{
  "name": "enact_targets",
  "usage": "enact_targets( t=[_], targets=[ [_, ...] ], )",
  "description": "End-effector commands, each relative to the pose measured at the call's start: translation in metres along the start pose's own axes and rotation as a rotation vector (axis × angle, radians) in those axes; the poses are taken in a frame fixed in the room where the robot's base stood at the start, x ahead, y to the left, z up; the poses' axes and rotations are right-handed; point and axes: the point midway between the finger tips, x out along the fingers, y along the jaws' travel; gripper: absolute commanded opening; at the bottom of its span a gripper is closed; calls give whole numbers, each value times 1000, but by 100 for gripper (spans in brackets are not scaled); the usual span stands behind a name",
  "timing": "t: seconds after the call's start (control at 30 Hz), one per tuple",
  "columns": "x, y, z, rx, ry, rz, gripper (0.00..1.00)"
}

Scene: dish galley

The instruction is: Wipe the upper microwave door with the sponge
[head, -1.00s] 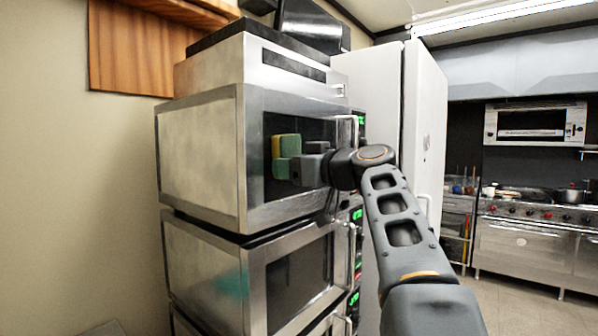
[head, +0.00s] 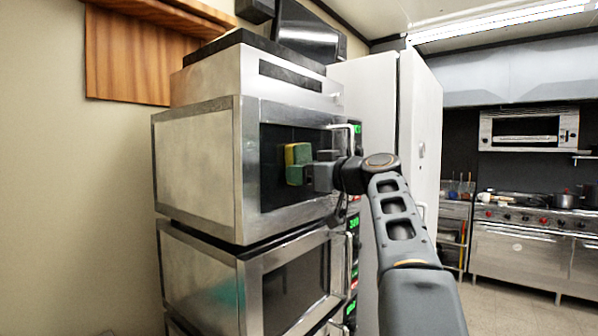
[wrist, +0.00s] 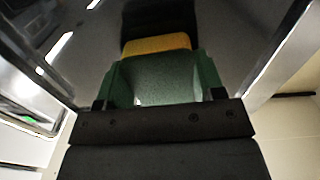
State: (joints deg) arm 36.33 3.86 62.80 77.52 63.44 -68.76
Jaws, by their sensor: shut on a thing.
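The upper microwave (head: 195,160) is a steel box at the top of a stack, with a dark glass door (head: 275,185) and a vertical handle at the door's right. My gripper (head: 308,175) is shut on a green and yellow sponge (head: 297,164) and holds it in front of the dark door glass. In the wrist view the sponge (wrist: 160,78) sits between the jaws, its yellow layer toward the dark door. The sponge appears against or very close to the glass; I cannot tell whether it touches.
A second microwave (head: 200,275) stands below, with green and red displays on its right side. A tall white cabinet (head: 370,110) stands behind my arm. A steel stove (head: 525,240) is at the far right, with open floor before it.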

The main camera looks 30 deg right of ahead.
Motion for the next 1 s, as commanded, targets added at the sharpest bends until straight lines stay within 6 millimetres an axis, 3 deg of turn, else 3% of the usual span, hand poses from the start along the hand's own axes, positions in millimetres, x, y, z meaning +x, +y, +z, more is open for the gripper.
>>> enact_targets(
  t=[1.0],
  targets=[
    [0, 60, 6, 4, -1, 3, 43]
  ],
)
